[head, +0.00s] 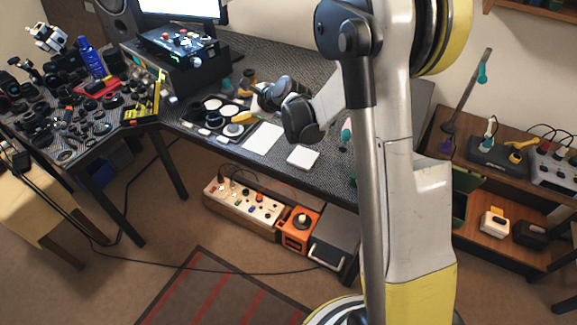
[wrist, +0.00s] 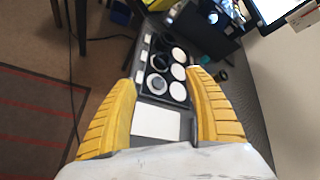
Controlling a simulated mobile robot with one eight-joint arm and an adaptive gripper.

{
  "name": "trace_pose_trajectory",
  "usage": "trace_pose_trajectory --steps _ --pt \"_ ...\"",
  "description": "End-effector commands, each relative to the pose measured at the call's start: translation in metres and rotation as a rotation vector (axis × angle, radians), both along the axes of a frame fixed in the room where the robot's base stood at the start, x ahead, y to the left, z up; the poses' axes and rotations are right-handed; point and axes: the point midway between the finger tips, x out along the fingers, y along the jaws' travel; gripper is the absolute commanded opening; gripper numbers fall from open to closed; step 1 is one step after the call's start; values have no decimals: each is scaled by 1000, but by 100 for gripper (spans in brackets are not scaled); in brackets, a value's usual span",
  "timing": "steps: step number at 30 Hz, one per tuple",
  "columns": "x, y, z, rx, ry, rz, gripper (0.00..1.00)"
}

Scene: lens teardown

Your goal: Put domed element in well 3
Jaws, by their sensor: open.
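A dark tray (wrist: 148,94) with two rows of round places lies below my gripper. It also shows in the head view (head: 204,133). In the wrist view one row holds white discs (wrist: 178,72); the other has dark round wells (wrist: 160,62). A pale, greyish round piece (wrist: 157,83) sits in the well nearest me and shows in the head view (head: 234,129); I cannot tell if it is the domed element. Well numbers are not readable. My gripper (wrist: 163,84) is open and empty, its yellow fingers spread either side of the tray's near end. It also shows in the head view (head: 245,117).
A white sheet (head: 263,138) and a smaller white block (head: 303,157) lie on the bench near the tray. A black control box (head: 180,62) stands behind it. Small bottles stand beside the tray. Lens parts and tools crowd the left bench.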

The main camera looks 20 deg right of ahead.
Motion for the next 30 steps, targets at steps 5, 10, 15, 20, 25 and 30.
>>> trace_pose_trajectory --steps 5,10,15,20,25,30 --pt "-75 18 63 -400 -45 259 62" --pt "-159 26 97 -775 -81 536 62" --pt "-249 25 109 -1128 -107 834 62" --pt "-320 17 101 -1402 -124 1101 62" --pt "-362 8 90 -1572 -129 1284 62" --pt "-374 5 85 -1622 -131 1344 62"
